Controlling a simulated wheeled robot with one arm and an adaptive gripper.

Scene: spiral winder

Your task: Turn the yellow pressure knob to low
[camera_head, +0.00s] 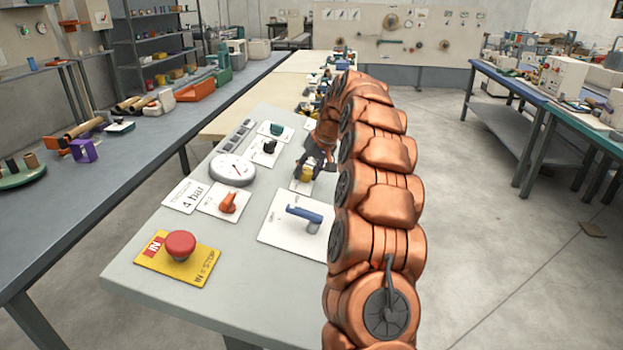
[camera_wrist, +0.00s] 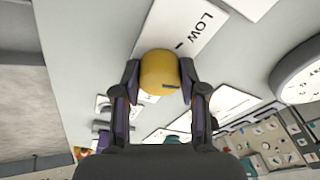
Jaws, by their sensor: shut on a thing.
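The yellow knob (camera_wrist: 160,75) sits on a white plate (camera_wrist: 207,24) marked LOW, with a short dark tick beside the word. In the wrist view the knob is between the two fingers of my gripper (camera_wrist: 160,78), which is shut on it from both sides. A short dark line on the knob points to the right in that view, apart from the LOW tick. In the head view the knob (camera_head: 307,173) shows small under my gripper (camera_head: 312,168). The far side of its plate is hidden by my gripper.
Nearer on the grey table (camera_head: 130,278) are a blue lever (camera_head: 303,213), an orange knob (camera_head: 228,202), a red stop button (camera_head: 180,245) and a round gauge (camera_head: 232,169).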

